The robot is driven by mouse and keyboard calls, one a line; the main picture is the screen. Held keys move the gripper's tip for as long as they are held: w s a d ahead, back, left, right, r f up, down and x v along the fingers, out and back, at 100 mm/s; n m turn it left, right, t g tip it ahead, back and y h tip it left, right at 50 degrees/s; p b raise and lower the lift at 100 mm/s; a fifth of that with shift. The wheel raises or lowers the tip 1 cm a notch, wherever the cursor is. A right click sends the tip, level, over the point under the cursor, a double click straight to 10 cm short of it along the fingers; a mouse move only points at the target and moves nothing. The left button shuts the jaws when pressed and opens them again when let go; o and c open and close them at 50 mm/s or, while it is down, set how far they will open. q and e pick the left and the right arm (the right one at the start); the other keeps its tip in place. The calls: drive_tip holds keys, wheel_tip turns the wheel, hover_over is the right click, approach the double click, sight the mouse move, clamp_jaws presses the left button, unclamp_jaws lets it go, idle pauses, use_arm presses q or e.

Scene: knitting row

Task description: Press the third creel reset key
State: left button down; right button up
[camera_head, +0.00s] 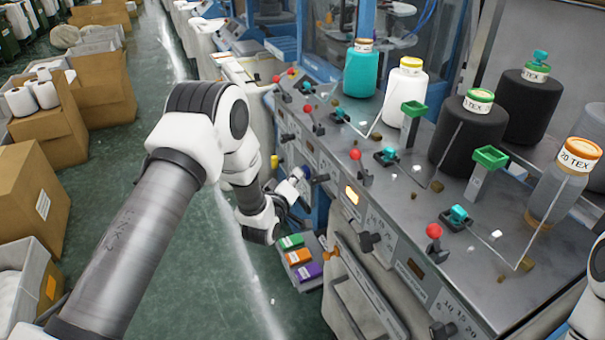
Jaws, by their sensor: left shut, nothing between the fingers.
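The knitting machine's sloped front panel (385,240) runs from the upper left to the lower right. An amber key-like rectangle (351,194) is lit on it; a similar one nearer to me (416,269) looks dim. Their labels are too small to read, so I cannot tell for sure which is the third creel reset key. My left gripper (299,190) is shut and empty, close to the panel's front, left of the lit rectangle. I cannot tell whether it touches the panel. My right gripper is not in view; only a white part of that arm shows at the right edge.
Red-ball levers (433,231) and teal pieces (457,215) line the metal top, before yarn cones (361,70). Black knobs (368,241) stick out of the panel. A tray with coloured boxes (298,255) sits below. Cardboard boxes (28,190) stand left; green floor between is clear.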

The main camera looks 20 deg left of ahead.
use_arm(q)
drive_tip(key=shift+d, duration=0.1)
idle(0.3)
drive_tip(key=shift+w+d+b, duration=0.2)
drive_tip(key=shift+w+b, duration=0.05)
drive_tip(key=shift+b, duration=0.1)
drive_tip(key=shift+s+a, duration=0.15)
drive_tip(key=shift+s, duration=0.05)
idle(0.4)
drive_tip(key=s+a, duration=0.4)
drive_tip(key=shift+s+p, duration=0.25)
drive_tip(key=shift+p, duration=0.05)
